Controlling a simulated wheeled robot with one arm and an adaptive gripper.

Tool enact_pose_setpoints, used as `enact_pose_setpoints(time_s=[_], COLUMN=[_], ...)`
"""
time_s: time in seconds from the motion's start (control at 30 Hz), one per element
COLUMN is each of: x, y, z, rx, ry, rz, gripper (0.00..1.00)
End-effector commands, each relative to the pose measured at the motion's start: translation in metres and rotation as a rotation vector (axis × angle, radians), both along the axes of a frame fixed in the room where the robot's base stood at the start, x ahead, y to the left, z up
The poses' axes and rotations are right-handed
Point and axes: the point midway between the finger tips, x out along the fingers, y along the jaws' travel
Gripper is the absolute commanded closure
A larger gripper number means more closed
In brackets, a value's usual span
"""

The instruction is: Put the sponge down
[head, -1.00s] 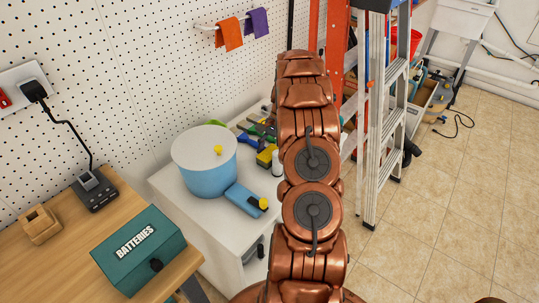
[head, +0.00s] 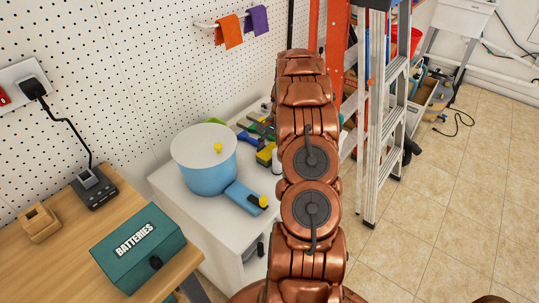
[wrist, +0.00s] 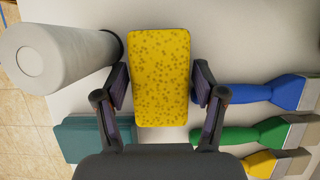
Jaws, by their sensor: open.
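The sponge (wrist: 161,75) is a yellow speckled block in the middle of the wrist view. It appears to lie on the white cabinet top. My gripper (wrist: 160,84) is open, with one finger on each side of the sponge and a visible gap on both sides. In the head view the yellow sponge (head: 265,154) shows on the cabinet, just left of my arm.
A white bottle (wrist: 50,58) and a teal item (wrist: 92,139) are left of the sponge. Blue (wrist: 262,94), green (wrist: 245,135) and yellow-handled (wrist: 275,163) scrapers lie to the right. A stepladder (head: 380,125) stands right of my arm.

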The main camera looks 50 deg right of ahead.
Motion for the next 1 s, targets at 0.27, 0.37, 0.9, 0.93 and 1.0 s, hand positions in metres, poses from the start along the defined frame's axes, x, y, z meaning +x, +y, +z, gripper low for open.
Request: enact_pose_setpoints(time_s=[0.27,0.37,0.9,0.93,1.0], x=[0.0,0.0,0.0,0.0,0.001], y=[0.0,0.0,-0.001,-0.001,-0.001], z=[0.0,0.0,0.004,0.006,0.012], rx=[0.0,0.0,-0.001,-0.001,-0.004], ry=[0.0,0.0,-0.001,-0.001,-0.003], rz=[0.0,0.0,-0.001,-0.001,0.0], gripper=[0.52,0.62,0.86,0.86,0.86])
